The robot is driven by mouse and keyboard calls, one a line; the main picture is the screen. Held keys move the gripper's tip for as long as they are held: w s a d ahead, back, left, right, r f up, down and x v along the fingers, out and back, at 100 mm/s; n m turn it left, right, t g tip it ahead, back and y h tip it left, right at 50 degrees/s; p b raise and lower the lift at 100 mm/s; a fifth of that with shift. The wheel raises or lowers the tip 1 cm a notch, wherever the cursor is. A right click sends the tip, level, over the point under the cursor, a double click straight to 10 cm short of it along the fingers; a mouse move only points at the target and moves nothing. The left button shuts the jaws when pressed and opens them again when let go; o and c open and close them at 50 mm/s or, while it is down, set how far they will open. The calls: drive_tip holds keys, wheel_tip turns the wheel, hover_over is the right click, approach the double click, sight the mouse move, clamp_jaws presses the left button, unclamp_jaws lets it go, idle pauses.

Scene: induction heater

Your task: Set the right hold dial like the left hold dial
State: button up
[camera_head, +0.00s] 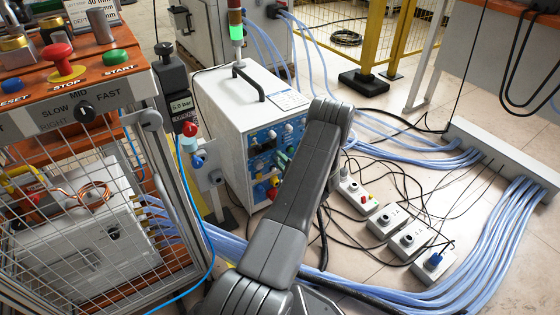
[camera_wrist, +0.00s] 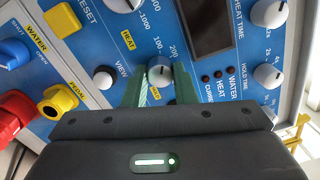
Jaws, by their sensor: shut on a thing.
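In the wrist view, my gripper (camera_wrist: 160,88) has its green fingers on both sides of a silver-white dial (camera_wrist: 160,72) and is shut on it. This dial has 100 and 200 marks and a small yellow tag whose word is partly hidden. Another dial (camera_wrist: 267,75) stands by the words HOLD TIME, apart from my gripper. I cannot tell which of these the task calls the left or right hold dial. The exact pointer settings are too small to read. In the head view, the panel is on the front of a white cabinet (camera_head: 225,118), partly hidden by my arm.
Around the gripped dial are a VIEW button (camera_wrist: 103,78), a HEAT TIME dial (camera_wrist: 268,12) and a dark display (camera_wrist: 205,22). Blue hoses (camera_head: 440,285) and a wire cage (camera_head: 75,225) flank the cabinet.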

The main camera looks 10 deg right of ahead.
drive_tip(key=shift+n, duration=0.7)
drive_tip(key=o, duration=1)
drive_tip(key=p+v, duration=0.3)
drive_tip(key=v, duration=1.1)
drive_tip(key=shift+p, duration=0.4)
drive_tip(key=shift+w, duration=0.15)
